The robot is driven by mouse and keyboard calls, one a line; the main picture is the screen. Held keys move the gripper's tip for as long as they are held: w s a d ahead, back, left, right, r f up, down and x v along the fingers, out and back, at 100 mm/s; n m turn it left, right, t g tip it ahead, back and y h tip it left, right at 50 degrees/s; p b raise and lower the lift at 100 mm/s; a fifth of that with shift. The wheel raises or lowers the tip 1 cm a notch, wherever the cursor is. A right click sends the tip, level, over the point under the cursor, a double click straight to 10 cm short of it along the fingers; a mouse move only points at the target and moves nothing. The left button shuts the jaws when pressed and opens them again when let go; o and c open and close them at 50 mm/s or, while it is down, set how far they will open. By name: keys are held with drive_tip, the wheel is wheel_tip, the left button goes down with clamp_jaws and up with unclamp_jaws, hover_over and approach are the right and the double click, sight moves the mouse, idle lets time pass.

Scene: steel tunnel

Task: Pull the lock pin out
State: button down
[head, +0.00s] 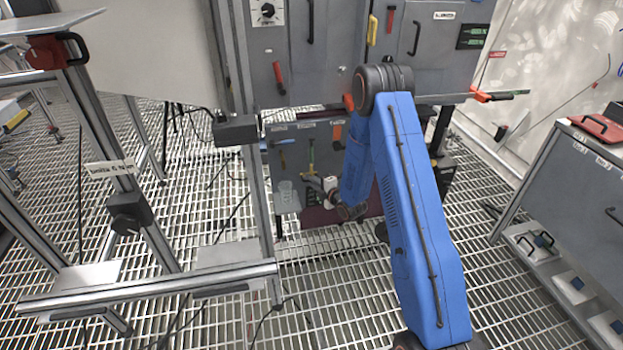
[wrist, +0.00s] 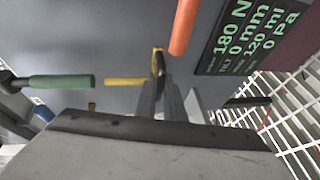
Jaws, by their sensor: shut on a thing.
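My gripper (wrist: 160,88) points at a grey panel in the wrist view, with its two dark fingers close together. A small yellow piece, seemingly the lock pin (wrist: 157,60), shows at the fingertips, and the fingers are shut on it. Its far end is hard to make out, so I cannot tell how deep it sits in the panel. In the head view my blue arm reaches down towards the low grey panel (head: 296,158), and the pin cannot be made out there.
In the wrist view a green handle (wrist: 60,81) and a yellow handle (wrist: 124,81) are left of the fingers. An orange handle (wrist: 185,25) and a dark display (wrist: 258,38) are to the right. A metal frame (head: 150,287) stands left in the head view; grating floor (head: 330,300) lies open.

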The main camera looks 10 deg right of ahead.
drive_tip(key=shift+f, duration=0.2)
drive_tip(key=c, duration=1.8)
unclamp_jaws()
drive_tip(key=shift+d+f, duration=0.1)
drive_tip(key=shift+c, duration=0.2)
drive_tip(key=v, duration=1.7)
drive_tip(key=shift+s+r, duration=0.15)
drive_tip(key=shift+r, duration=0.05)
drive_tip(key=shift+r, duration=0.1)
